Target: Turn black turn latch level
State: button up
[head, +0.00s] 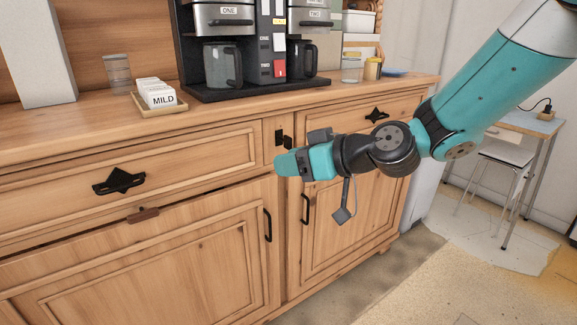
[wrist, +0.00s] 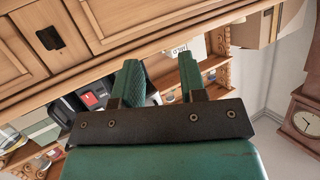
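A small black turn latch (head: 280,138) sits on the narrow upright strip between the two drawers of the wooden dresser. It looks like two short dark pieces side by side, and its exact angle is too small to tell. In the wrist view a dark squarish piece (wrist: 50,38) on the wood at the upper left may be this latch. My teal gripper (head: 279,164) is in front of the dresser, just below the latch in the picture, with no contact visible. In the wrist view the two fingers (wrist: 160,80) stand apart with nothing between them.
A brown wooden latch (head: 143,214) sits under the left drawer. Black drawer pulls (head: 119,181) and door handles (head: 267,225) stick out from the front. A coffee machine (head: 255,87) and a packet tray (head: 160,104) stand on top. The floor at right front is clear.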

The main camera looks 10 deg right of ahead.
aim_at(291, 144)
jog(key=w+d+f+m+t+h+b, duration=0.35)
jog(key=w+d+f+t, duration=0.35)
jog(key=w+d, duration=0.4)
jog(key=shift+m+h, duration=0.25)
jog(key=shift+h, duration=0.1)
jog(key=p+x, duration=0.6)
jog(key=x, duration=1)
jog(key=shift+d+r+p, duration=0.15)
jog(key=shift+p, duration=0.2)
grip_shut()
